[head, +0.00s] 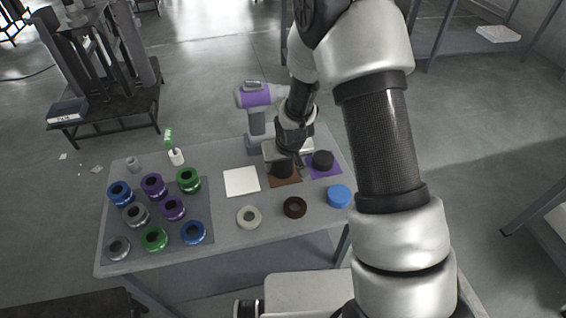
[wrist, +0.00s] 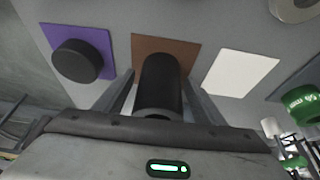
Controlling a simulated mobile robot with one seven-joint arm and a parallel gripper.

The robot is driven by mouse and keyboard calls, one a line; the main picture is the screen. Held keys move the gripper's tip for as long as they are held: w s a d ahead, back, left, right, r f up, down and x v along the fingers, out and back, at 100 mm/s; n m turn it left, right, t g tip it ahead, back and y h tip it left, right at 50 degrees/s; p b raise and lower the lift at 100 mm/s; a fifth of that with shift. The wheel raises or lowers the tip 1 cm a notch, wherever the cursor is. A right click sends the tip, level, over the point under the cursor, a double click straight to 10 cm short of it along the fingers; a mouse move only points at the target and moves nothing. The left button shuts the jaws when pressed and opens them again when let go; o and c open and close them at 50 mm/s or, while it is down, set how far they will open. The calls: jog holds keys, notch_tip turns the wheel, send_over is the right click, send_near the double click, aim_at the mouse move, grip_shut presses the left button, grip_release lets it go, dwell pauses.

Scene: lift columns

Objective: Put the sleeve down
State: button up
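The sleeve is a black hollow cylinder. In the wrist view the sleeve (wrist: 160,80) stands between the two fingers of my gripper (wrist: 160,82), with its open end towards the camera. The fingers lie close along both of its sides and look shut on it. In the head view the sleeve (head: 283,169) shows below my gripper (head: 284,160), over the brown square mat (head: 289,182). The brown mat (wrist: 148,43) lies beneath its far end in the wrist view. Whether its base touches the mat is hard to tell.
A purple mat (head: 332,172) with a black round part (head: 322,159) lies right of the brown mat; a white mat (head: 241,181) lies left. Cream (head: 249,216), dark brown (head: 294,207) and blue (head: 339,196) round parts stand in front. A grey tray (head: 190,205) holds several coloured rings.

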jog(key=shift+r, duration=0.4)
jog(key=s+d+r, duration=0.2)
jog(key=s+r, duration=0.2)
jog(key=r, duration=0.4)
jog(key=s+d+r+m, duration=0.1)
jog(key=s+d+r, duration=0.15)
jog(key=r, duration=0.65)
jog(key=s+d+r, duration=0.2)
jog(key=s+r, duration=0.2)
jog(key=r, duration=0.4)
jog(key=s+d+r, duration=0.2)
jog(key=s+r, duration=0.2)
jog(key=s, duration=0.3)
jog(key=s+d+r+m+t, duration=0.1)
jog(key=s+r, duration=0.3)
jog(key=s, duration=0.4)
jog(key=shift+s+d+r+h+p, duration=0.2)
jog(key=shift+d+r+h+p, duration=0.2)
jog(key=shift+d, duration=0.2)
